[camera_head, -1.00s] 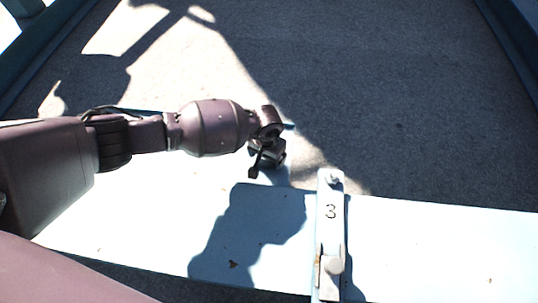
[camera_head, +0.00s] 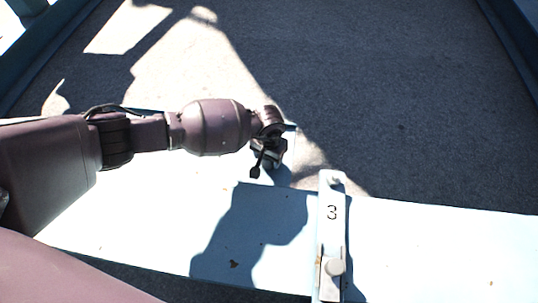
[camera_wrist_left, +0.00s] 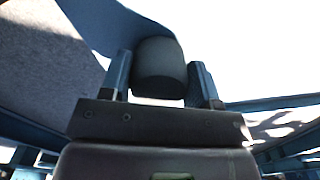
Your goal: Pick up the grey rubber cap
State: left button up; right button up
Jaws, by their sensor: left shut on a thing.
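The grey rubber cap (camera_wrist_left: 158,68) is a dark, rounded cylinder in the left wrist view. It sits between the two fingers of my left gripper (camera_wrist_left: 162,80), which is shut on it. In the head view my left gripper (camera_head: 268,160) is at the far edge of the pale blue plank, at the end of my arm from the left. The cap cannot be made out clearly there, as the wrist and shadow cover it. I cannot tell whether the cap touches the surface below. My right gripper is not in view.
The pale blue plank (camera_head: 430,240) runs across the front. A metal bracket marked 3 (camera_head: 331,235) stands on it, right of my left gripper. Grey rough floor (camera_head: 400,110) lies beyond, with blue rails (camera_head: 515,45) at the sides. The plank's right part is clear.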

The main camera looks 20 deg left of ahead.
pick_arm(q)
notch_tip(320, 180, up, 20)
jog(key=p, duration=0.6)
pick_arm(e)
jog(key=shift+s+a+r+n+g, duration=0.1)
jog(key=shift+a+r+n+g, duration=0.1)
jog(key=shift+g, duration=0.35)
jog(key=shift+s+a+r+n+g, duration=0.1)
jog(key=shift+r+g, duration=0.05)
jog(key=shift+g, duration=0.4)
pick_arm(q)
jog(key=shift+f, duration=0.1)
